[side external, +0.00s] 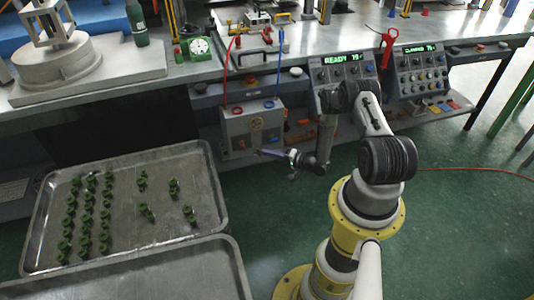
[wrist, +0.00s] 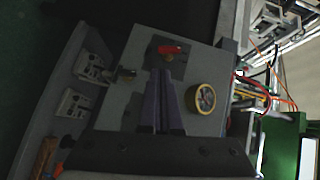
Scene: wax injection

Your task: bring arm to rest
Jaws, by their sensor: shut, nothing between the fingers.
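My gripper (side external: 272,154) hangs in front of the workbench, below the bench top and to the right of the metal tray (side external: 212,190). Its thin purple fingers point left in the side view. In the wrist view the fingers of my gripper (wrist: 162,80) lie close together, shut, with nothing between them. They point toward a grey control box (wrist: 205,65) with a red knob (wrist: 171,49) and a round yellow-rimmed dial (wrist: 201,99). The gripper appears apart from this box.
Several green wax pieces (side external: 86,205) stand in the tray. A second tray (side external: 185,272) lies in front. Two control panels with green displays, READY panel (side external: 345,72) and CLAMPING panel (side external: 415,68), sit at the bench edge. An orange cable (side external: 470,171) crosses the green floor.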

